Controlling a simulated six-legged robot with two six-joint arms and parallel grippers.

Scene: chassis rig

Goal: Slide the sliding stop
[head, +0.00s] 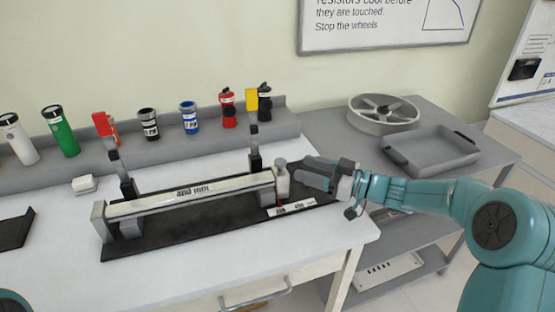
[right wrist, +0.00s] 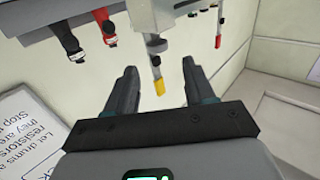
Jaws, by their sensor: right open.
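A pale sliding stop (head: 282,180) with a rounded top stands at the right end of a long light rail (head: 190,193) marked with a mm label. The rail rests on a black base on the bench. My right gripper (head: 303,174) is just right of the stop, reaching in from the right; whether it touches the stop is unclear. In the right wrist view my right gripper (right wrist: 160,88) has its two fingers wide apart. The stop cannot be made out clearly there. My left gripper is out of view.
Two dark uprights (head: 254,150) stand behind the rail. A back ledge holds several cylinders, including a green one (head: 60,131) and a blue one (head: 189,117). A grey tray (head: 432,150) and a spoked wheel (head: 384,112) sit on the right table. The bench front is clear.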

